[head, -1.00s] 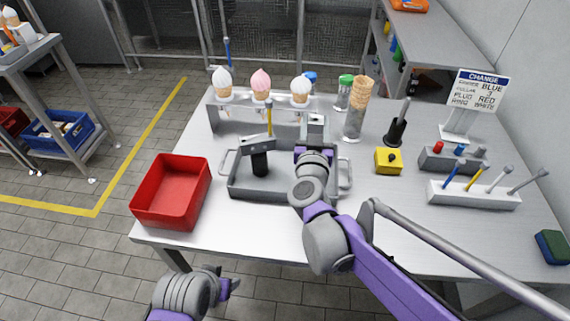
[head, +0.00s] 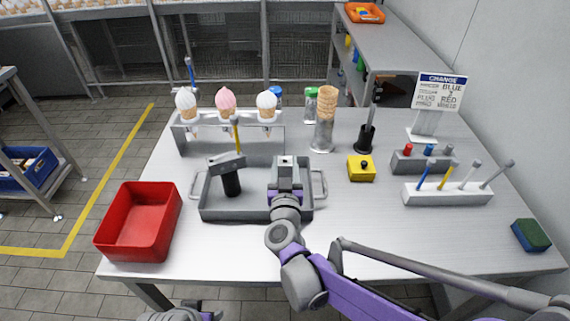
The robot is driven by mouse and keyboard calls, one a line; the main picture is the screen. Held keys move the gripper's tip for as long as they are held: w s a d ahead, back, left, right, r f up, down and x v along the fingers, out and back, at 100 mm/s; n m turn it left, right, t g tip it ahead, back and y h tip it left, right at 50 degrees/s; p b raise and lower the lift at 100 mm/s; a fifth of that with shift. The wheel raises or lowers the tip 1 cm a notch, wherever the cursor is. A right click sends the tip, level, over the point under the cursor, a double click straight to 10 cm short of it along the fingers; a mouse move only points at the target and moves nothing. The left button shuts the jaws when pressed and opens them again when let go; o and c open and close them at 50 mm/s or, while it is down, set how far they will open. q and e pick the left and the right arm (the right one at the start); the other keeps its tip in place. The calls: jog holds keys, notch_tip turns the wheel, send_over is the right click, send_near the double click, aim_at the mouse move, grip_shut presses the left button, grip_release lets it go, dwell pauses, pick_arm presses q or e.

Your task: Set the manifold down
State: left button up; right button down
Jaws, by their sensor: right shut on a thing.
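My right gripper (head: 286,168) is over the right half of a grey tray (head: 219,213) with side handles. It is shut on a grey piece that I take to be the manifold. The gripper and wrist hide most of that piece, and I cannot tell whether it touches the tray floor. A grey bar on a black upright (head: 231,183) stands in the tray's left half, apart from the gripper. My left gripper (head: 212,315) shows only partly at the bottom edge, away from the table; its jaws cannot be made out.
A cone rack (head: 190,146) stands behind the tray. A red bin (head: 138,241) is at left. A yellow box (head: 361,171), a grey block with coloured plugs (head: 405,166), a white tool holder (head: 447,196) and a sign (head: 440,92) are at right.

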jog(key=shift+c, duration=1.8)
grip_release()
jog(key=shift+f, duration=0.1)
jog(key=shift+r, duration=0.3)
jog(key=s+p, duration=0.1)
jog(key=s, duration=1.1)
jog(key=shift+f, duration=0.15)
